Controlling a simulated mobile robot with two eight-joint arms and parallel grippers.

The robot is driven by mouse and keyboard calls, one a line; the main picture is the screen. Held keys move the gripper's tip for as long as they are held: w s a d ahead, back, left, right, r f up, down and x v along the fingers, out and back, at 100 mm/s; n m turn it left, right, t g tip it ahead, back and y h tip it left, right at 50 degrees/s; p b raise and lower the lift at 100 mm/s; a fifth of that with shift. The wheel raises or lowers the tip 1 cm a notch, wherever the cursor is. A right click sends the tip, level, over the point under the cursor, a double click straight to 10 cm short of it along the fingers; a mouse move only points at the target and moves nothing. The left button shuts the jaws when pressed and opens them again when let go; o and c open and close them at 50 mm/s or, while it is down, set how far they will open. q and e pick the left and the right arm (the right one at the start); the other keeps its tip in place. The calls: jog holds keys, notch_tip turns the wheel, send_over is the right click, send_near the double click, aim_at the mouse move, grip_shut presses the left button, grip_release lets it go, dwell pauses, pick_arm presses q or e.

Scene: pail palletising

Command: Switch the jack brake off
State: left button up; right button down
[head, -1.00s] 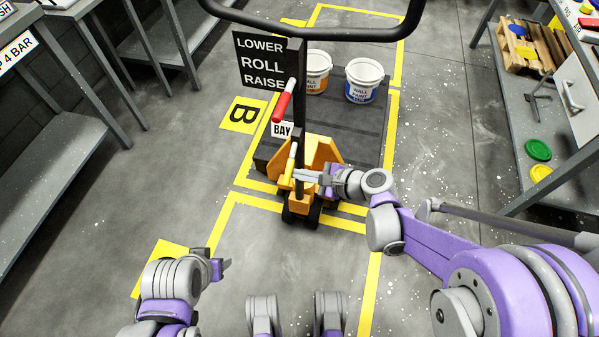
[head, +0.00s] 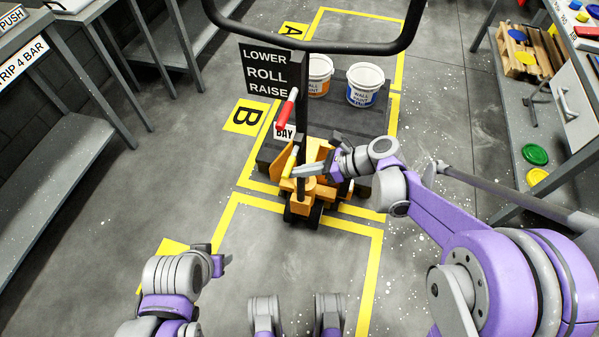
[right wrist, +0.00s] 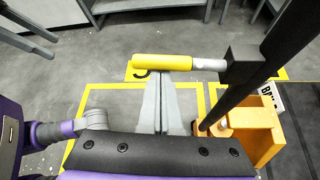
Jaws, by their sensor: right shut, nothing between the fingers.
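The pallet jack (head: 303,190) stands in the middle of the head view, with a black mast. A short lever with a yellow grip (head: 288,168), apparently the brake, sits low on the mast. In the right wrist view its yellow grip (right wrist: 162,62) lies level, with a pale rod running to a black block on the mast. My right gripper (head: 297,171) is shut and empty, its tips at the yellow grip; in the right wrist view the fingers (right wrist: 160,80) end right at its near side. Contact is not certain. My left gripper (head: 224,260) is low at the left, away from the jack.
A red-gripped lever (head: 287,108) sits higher on the mast beside a LOWER/ROLL/RAISE sign (head: 266,70). Two paint pails (head: 365,85) stand on the dark pallet (head: 345,130) behind. Benches line both sides. The floor in front of the jack is clear.

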pick_arm(q)
jog(key=shift+r, duration=0.3)
pick_arm(e)
jog(key=shift+w+r, duration=0.1)
jog(key=shift+r, duration=0.5)
